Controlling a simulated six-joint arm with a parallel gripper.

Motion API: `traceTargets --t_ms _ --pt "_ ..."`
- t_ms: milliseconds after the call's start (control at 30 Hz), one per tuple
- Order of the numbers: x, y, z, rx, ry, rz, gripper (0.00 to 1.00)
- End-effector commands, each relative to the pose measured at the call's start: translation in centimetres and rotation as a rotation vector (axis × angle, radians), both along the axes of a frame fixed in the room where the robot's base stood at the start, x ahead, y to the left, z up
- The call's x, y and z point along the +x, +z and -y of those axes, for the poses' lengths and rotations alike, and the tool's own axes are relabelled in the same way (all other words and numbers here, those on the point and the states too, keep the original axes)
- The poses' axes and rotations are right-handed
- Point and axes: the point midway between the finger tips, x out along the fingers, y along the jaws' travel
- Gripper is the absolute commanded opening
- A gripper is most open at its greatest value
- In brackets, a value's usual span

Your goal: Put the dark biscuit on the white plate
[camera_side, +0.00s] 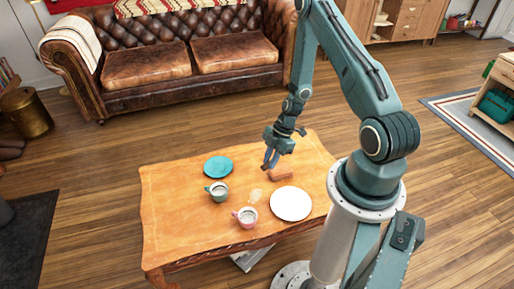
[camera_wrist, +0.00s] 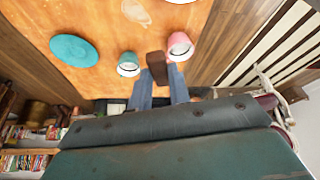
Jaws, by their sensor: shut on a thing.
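The dark biscuit (camera_wrist: 156,65) is a dark brown piece between the fingertips of my gripper (camera_wrist: 160,77) in the wrist view. My gripper is shut on it. In the side view my gripper (camera_side: 270,164) points down over the table's far right part, and the biscuit is too small there to make out clearly. The white plate (camera_side: 291,203) is round and bare and lies near the table's front right edge, nearer the camera than my gripper. Only a sliver of it shows at the top of the wrist view (camera_wrist: 181,1).
The wooden table (camera_side: 175,222) also holds a teal plate (camera_side: 218,167), a teal mug (camera_side: 217,191), a pink mug (camera_side: 245,217) and a small pale, clear item (camera_side: 255,195). A reddish-brown piece (camera_side: 283,174) shows just right of my gripper. The table's left part is clear.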

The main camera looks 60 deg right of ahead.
Motion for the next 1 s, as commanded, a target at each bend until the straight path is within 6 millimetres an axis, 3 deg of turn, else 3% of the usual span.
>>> traceTargets --t_ms 300,500,700,1000 --pt "-5.5 0.5 1.5 0.002 0.236 -0.001 0.00" --pt "-8.0 0.8 1.8 0.000 0.355 -0.001 0.00" --pt "-9.2 1.0 1.9 0.000 0.409 0.000 0.00" --pt "-9.3 0.7 1.9 0.000 0.417 0.000 0.00"
